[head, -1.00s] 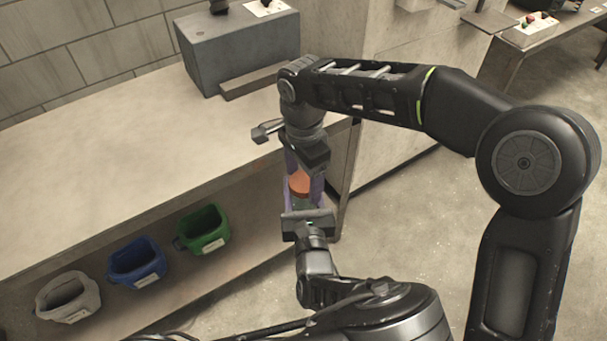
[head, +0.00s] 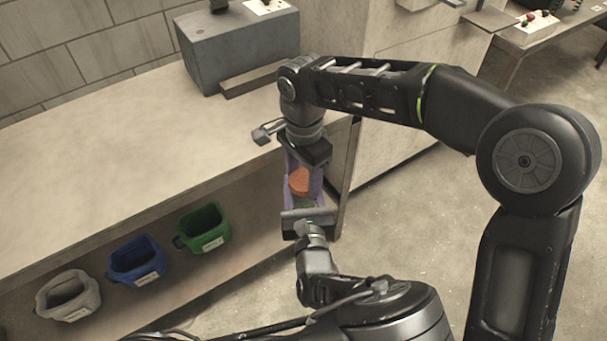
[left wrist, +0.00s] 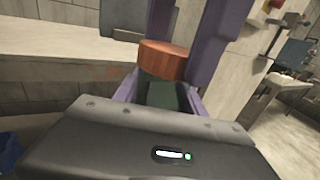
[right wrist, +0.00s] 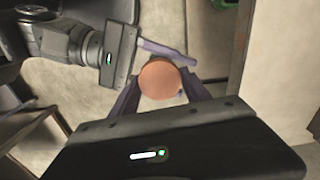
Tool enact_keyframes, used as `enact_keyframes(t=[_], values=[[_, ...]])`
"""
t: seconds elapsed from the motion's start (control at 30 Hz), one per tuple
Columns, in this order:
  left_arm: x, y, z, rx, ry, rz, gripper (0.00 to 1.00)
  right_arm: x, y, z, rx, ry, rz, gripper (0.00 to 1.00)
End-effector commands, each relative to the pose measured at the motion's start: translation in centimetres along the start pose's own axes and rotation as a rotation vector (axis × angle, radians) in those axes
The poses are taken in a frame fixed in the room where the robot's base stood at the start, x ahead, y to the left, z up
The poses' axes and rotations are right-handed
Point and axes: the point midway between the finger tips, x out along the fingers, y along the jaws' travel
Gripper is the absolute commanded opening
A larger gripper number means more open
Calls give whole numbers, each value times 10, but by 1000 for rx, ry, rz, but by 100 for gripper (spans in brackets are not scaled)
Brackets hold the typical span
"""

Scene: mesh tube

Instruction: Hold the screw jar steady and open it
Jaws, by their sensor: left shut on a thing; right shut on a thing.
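The screw jar has an orange-brown lid (head: 299,182) and a dark green body (left wrist: 165,95). It is held in the air at the front right corner of the workbench. My left gripper (head: 303,204) comes from below, its purple fingers shut on the jar's body. My right gripper (head: 303,178) comes from above, its purple fingers shut on the lid at its sides. The lid sits on the body in the left wrist view (left wrist: 166,60). In the right wrist view the lid's round top (right wrist: 160,78) faces me and hides the body.
The workbench top (head: 110,165) is mostly bare, with a grey box (head: 238,50) at the back. Grey (head: 68,311), blue (head: 128,279) and green (head: 196,247) bins stand below its front edge. Open floor (head: 420,200) lies to the right.

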Motion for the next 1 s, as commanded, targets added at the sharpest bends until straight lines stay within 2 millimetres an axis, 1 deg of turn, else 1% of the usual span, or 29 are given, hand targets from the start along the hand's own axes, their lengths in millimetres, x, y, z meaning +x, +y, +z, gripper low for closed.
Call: enact_keyframes(t=[0.07,0.17,0.87,0.9,1.0], values=[[0,0,0,0,0,1,0,0,0,0,-127,0,1,6],[0,0,0,0,0,1,0,0,0,0,-362,-1,1,6],[0,1,0,0,1,1,0,-1,0,0,-2264,-2,0,6],[0,1,0,0,0,1,0,-1,0,-1,-2374,-3,0,6],[0,1,0,0,0,1,0,-1,0,0,-2615,-4,-1,6]])
